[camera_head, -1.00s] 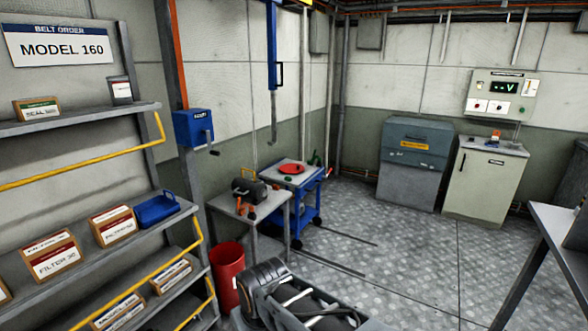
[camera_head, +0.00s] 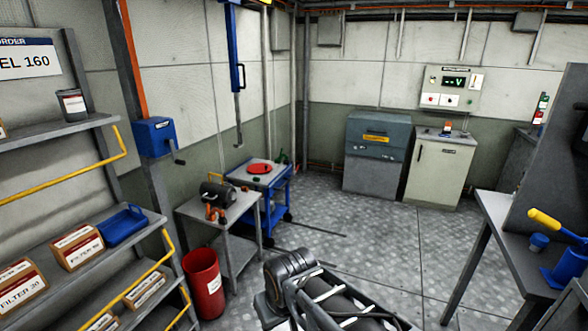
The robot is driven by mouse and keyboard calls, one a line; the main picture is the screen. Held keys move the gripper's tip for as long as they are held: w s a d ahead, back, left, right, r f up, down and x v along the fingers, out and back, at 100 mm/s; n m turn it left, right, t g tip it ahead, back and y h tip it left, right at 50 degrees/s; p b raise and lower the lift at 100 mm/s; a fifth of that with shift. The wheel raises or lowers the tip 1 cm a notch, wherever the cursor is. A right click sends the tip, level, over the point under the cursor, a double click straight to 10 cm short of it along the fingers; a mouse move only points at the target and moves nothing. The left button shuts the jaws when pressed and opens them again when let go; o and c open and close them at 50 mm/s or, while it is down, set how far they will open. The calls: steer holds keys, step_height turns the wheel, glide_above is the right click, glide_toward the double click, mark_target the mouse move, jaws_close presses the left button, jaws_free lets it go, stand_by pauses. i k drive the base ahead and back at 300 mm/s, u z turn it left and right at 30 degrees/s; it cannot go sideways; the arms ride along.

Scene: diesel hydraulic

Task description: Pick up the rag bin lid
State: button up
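A flat round red disc (camera_head: 259,169), which looks like the rag bin lid, lies on top of a small blue wheeled cart (camera_head: 273,182) near the back left corner. My arm shows folded at the bottom middle, well short of the cart. My gripper cannot be made out.
A grey table (camera_head: 220,208) with a motor-like machine (camera_head: 217,193) stands between the red bin and the cart. The shelf rack (camera_head: 75,130) is at left, a workbench (camera_head: 500,215) at right. The middle floor (camera_head: 380,250) is clear. Cabinets (camera_head: 376,155) stand at the back.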

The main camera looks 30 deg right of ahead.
mark_target(259, 168)
steer(key=z, duration=1.15)
steer(key=i, duration=4.7)
steer(key=u, duration=3.1)
steer(key=i, duration=0.5)
steer(key=z, duration=0.1)
